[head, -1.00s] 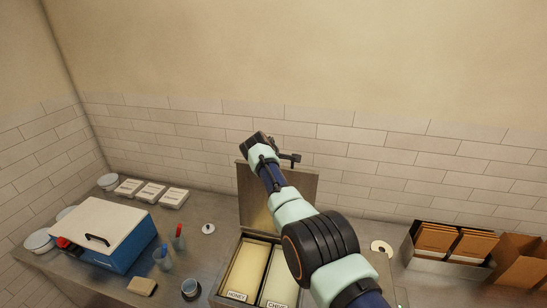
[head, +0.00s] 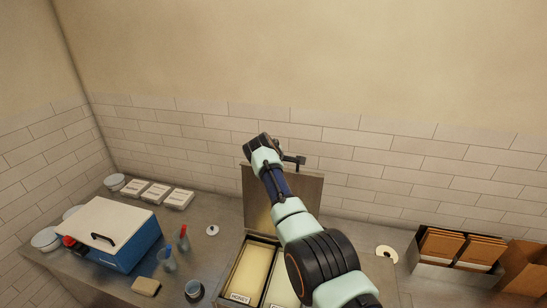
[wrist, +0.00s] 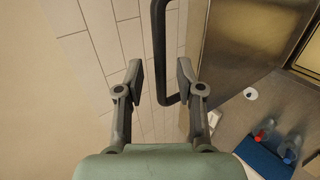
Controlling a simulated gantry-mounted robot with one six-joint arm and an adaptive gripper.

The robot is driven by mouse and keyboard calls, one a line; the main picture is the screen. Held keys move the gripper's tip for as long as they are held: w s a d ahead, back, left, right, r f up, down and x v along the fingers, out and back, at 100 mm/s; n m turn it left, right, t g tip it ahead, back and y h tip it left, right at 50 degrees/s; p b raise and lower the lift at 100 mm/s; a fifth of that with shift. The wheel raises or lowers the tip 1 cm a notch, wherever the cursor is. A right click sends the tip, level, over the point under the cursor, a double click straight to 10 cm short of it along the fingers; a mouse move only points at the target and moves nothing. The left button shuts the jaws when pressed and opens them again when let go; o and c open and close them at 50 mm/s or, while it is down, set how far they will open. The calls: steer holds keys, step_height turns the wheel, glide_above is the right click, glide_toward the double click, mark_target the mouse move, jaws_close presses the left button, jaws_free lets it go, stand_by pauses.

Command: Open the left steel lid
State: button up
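The steel lid (head: 312,187) stands raised, nearly upright, behind the topping bin (head: 250,268) in the head view. Its brown inner face shows there, and its metal panel (wrist: 245,45) fills the upper right of the wrist view. The lid's dark bar handle (wrist: 160,50) runs down between my fingers in the wrist view; it also shows past the lid's top in the head view (head: 296,160). My gripper (wrist: 161,78) is open, with visible gaps between the fingers and the bar. In the head view my arm covers part of the lid and bin.
A blue box with a white lid (head: 112,232) stands at the left, near bottles (head: 184,238) and a dark cup (head: 194,290). White packs (head: 155,194) lie near the wall. A metal tray of brown packets (head: 455,250) stands at the right.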

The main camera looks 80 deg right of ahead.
steer(key=s+v, duration=0.1)
steer(key=v, duration=0.9)
steer(key=shift+w+a, duration=0.3)
steer(key=shift+w, duration=0.2)
steer(key=shift+r, duration=0.1)
steer(key=w+a+f+t+p, duration=0.1)
steer(key=w+a+f+t, duration=0.15)
steer(key=w+a, duration=0.55)
steer(key=w+a+f+t, duration=0.2)
steer(key=w+a+f, duration=0.1)
steer(key=w+a, duration=0.45)
steer(key=w+a+f+t+y+p, duration=0.1)
steer(key=w+a+f+t+y, duration=0.15)
steer(key=a, duration=0.85)
steer(key=w+a+f+t+y, duration=0.1)
steer(key=w+a+t, duration=0.25)
steer(key=a, duration=0.75)
steer(key=s+a+t+y, duration=0.1)
steer(key=s+a+y, duration=0.2)
steer(key=a, duration=1.1)
steer(key=s+a+r+n+t+y+p, duration=0.1)
steer(key=s+a+y, duration=0.3)
steer(key=a, duration=1)
steer(key=shift+s+a+t, duration=0.2)
steer(key=shift+s+t, duration=0.25)
steer(key=shift+t, duration=0.3)
